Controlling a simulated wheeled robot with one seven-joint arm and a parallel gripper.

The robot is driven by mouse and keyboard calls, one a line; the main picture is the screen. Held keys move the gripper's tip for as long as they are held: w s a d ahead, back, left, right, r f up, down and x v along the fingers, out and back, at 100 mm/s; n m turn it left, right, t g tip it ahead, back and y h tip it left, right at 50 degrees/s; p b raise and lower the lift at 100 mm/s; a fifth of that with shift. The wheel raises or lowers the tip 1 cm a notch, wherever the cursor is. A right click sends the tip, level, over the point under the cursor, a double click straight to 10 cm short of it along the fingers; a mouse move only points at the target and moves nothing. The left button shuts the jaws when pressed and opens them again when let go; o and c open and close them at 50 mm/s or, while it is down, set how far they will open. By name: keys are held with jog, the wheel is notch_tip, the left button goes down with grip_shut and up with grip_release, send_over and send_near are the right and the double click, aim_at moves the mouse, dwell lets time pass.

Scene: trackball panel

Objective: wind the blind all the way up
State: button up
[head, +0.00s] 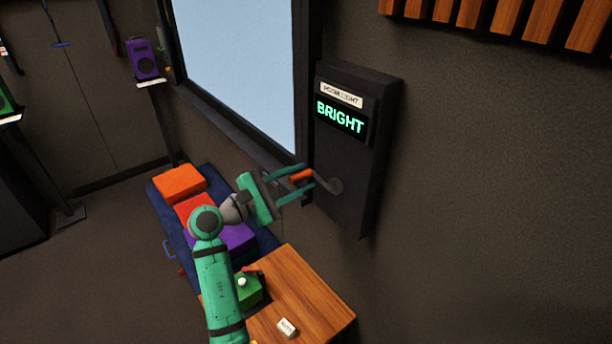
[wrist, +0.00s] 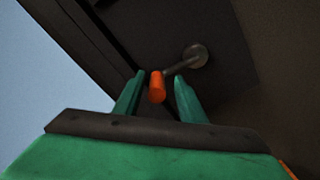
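A dark panel (head: 352,205) on the wall carries a crank (head: 325,182) with a grey arm and an orange handle (head: 301,175). My green gripper (head: 308,178) reaches the handle from the left, one finger on each side of it. In the wrist view the orange handle (wrist: 156,88) lies between the two fingertips (wrist: 161,88), nearer the left one, with a gap at the right finger. The gripper looks open around it. The window (head: 240,65) shows plain pale blue; I see no blind fabric across its visible part. The panel's display (head: 340,117) reads BRIGHT.
A wooden table (head: 305,290) below holds a green box with a white ball (head: 250,288) and a small white block (head: 287,327). A dark blue bin (head: 160,205) with orange and purple blocks lies under the window. Wooden slats (head: 500,15) hang upper right.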

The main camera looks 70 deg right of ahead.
jog(key=v, duration=1)
jog(key=shift+a, duration=0.35)
jog(key=shift+w, duration=0.15)
jog(key=x, duration=1)
jog(key=shift+w+d, duration=0.15)
jog(key=shift+d, duration=0.2)
jog(key=shift+w, duration=0.1)
